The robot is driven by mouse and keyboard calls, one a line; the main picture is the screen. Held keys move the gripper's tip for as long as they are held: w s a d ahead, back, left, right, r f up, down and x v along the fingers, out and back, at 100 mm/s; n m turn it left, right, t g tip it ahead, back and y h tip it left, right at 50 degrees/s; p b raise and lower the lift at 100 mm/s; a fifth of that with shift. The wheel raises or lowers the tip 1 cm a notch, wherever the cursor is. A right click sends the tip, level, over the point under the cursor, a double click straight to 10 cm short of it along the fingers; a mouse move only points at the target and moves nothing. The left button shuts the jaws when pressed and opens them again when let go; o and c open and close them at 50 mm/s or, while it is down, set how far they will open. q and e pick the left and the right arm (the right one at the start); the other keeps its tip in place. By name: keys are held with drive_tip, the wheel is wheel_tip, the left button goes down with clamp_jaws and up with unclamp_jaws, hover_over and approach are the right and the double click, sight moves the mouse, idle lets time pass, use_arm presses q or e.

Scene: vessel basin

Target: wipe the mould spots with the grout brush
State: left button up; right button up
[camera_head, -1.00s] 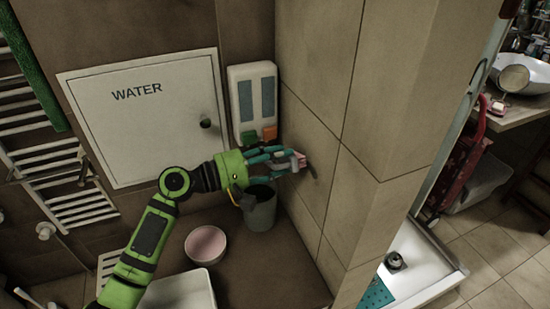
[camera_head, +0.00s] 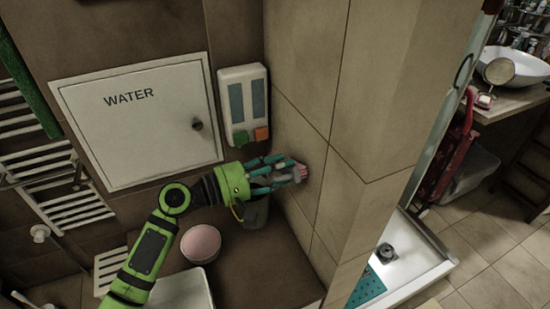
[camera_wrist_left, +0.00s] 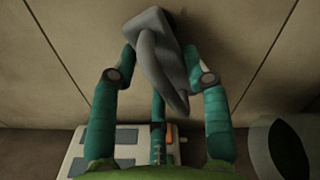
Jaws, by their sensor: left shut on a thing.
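In the left wrist view the grey brush (camera_wrist_left: 160,62) sits between the teal fingers, in front of the tiles. No mould spot shows clearly now; the brush and fingers cover part of the wall. My right gripper is not in view.
A dispenser (camera_head: 234,92) hangs on the back wall beside a white WATER hatch (camera_head: 140,135). A grey bucket (camera_head: 256,214) stands below the gripper, and a pink-filled bowl (camera_head: 201,244) lies left of it. The wall's outer corner is to the right.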

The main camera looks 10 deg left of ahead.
sight(292, 180)
use_arm(q)
drive_tip(key=shift+s+d+r+p, duration=0.1)
drive_tip(key=shift+s+d+p, duration=0.55)
drive_tip(key=shift+s, duration=0.1)
drive_tip(key=shift+s+d+p, duration=0.45)
drive_tip(key=shift+s+d, duration=0.15)
drive_tip(key=shift+s, duration=0.2)
drive_tip(key=shift+w+a+f+b, duration=0.1)
drive_tip(key=shift+w+a+b, duration=0.55)
drive_tip(key=shift+w, duration=0.3)
drive_tip(key=shift+w+a+f+b, duration=0.1)
drive_tip(key=shift+w+a+b, duration=0.55)
drive_tip(key=shift+w, duration=0.25)
drive_tip(key=shift+w+a+f+b, duration=0.1)
drive_tip(key=shift+w+a+b, duration=0.55)
drive_tip(key=shift+w, duration=0.3)
drive_tip(key=shift+w+a+r, duration=0.15)
drive_tip(key=shift+w+a, duration=0.15)
drive_tip(key=shift+w, duration=0.1)
drive_tip(key=shift+s, duration=0.1)
drive_tip(key=shift+b+v, duration=0.4)
drive_tip(key=shift+v, duration=2.6)
